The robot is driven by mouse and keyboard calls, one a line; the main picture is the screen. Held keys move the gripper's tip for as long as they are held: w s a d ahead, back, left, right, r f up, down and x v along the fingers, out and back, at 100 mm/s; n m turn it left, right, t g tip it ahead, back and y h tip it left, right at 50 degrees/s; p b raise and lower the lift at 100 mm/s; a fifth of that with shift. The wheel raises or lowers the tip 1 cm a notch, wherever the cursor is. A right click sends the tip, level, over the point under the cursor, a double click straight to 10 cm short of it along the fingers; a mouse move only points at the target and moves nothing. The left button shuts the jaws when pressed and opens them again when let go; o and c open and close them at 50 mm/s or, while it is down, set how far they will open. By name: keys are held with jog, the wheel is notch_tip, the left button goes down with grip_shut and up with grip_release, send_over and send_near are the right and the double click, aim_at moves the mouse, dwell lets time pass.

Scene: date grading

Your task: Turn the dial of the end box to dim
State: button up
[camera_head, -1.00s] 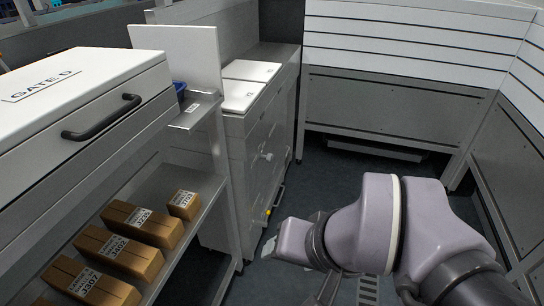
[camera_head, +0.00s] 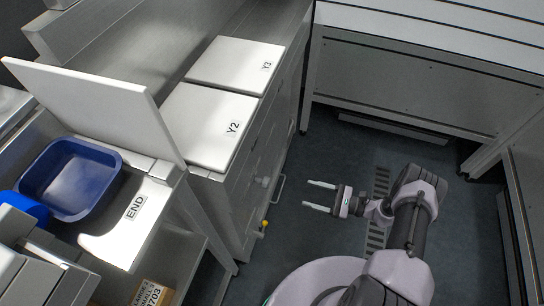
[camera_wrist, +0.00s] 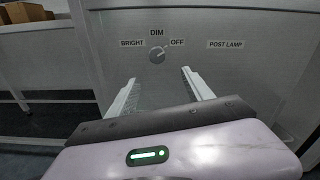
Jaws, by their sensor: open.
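The dial (camera_wrist: 157,56) is a small light round knob on a grey panel in the wrist view. Labels BRIGHT, DIM and OFF stand to its left, above it and to its right, and POST LAMP is further right. Its grip looks tilted up and right, toward OFF. In the head view a small pale knob (camera_head: 262,181) sits on the cabinet front. My gripper (camera_head: 320,196) is open and empty, its fingers pointing left at that front, with a gap between. In the wrist view my fingers (camera_wrist: 158,84) are spread below the dial, apart from it.
A ledge labelled END (camera_head: 136,207) and a blue tray (camera_head: 66,212) are at left. White lids Y2 (camera_head: 205,126) and Y3 (camera_head: 236,65) lie on the cabinet. A yellow-tipped fitting (camera_head: 264,224) and handle are low on its front.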

aim_at(265, 183)
jog(key=x, duration=0.5)
jog(key=b+x, duration=0.1)
jog(key=x, duration=0.5)
jog(key=b+x, duration=0.1)
jog(key=x, duration=0.5)
jog(key=shift+s+a+f, duration=0.15)
jog(key=shift+s+a, duration=0.15)
grip_shut()
